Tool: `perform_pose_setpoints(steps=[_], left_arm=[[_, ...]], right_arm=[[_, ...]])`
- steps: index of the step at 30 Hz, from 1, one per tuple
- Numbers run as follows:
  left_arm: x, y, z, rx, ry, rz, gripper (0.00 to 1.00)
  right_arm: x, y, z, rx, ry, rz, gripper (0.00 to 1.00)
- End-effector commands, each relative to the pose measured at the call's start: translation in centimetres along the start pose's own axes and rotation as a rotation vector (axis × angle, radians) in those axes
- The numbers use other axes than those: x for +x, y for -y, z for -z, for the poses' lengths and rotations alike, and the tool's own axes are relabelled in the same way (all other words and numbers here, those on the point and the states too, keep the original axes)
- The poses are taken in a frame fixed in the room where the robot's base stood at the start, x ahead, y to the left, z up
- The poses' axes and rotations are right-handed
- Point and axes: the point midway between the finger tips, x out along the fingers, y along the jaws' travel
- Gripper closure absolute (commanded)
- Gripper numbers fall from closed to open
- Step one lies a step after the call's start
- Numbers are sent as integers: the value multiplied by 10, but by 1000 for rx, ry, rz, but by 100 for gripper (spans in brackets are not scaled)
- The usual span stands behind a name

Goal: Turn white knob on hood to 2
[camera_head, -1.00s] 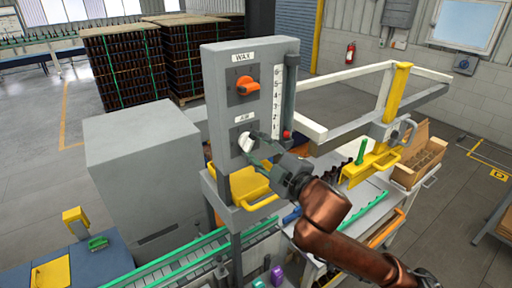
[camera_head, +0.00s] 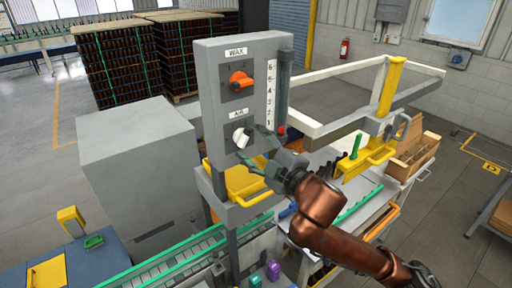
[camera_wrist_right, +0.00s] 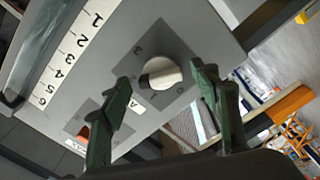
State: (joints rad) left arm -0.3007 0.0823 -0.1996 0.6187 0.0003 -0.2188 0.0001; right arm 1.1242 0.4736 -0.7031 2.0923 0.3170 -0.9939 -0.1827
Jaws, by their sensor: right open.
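The white knob (camera_head: 241,137) sits on the lower part of a grey upright panel (camera_head: 212,100), under a label that looks like AIR. In the right wrist view the white knob (camera_wrist_right: 161,73) lies ahead of and between my green fingertips, with dial marks around it, a 3 among them. My right gripper (camera_head: 257,151) is open in front of the knob; its fingers (camera_wrist_right: 163,95) stand apart on either side with no clear contact. The knob's exact setting is too small to read. My left gripper is not in view.
An orange knob (camera_head: 240,80) labelled WAX is above on the same panel, beside a numbered scale (camera_head: 271,92). A yellow tray-like part (camera_head: 250,190) is below. A grey box (camera_head: 135,165) stands left, and a white rail frame (camera_head: 345,125) right.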

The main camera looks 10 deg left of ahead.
Motion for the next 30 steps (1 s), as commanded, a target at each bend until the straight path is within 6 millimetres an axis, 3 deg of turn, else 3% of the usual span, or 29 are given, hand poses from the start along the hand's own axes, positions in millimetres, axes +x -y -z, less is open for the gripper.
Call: perform_pose_setpoints(steps=[5,18,24,30], left_arm=[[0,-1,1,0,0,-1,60],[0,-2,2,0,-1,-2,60],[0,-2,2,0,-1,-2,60],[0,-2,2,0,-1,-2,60]], right_arm=[[-20,0,-1,-1,1,-1,44],[-104,0,-1,0,2,-1,44],[-118,0,0,0,0,0,44],[-119,0,0,0,1,0,44]])
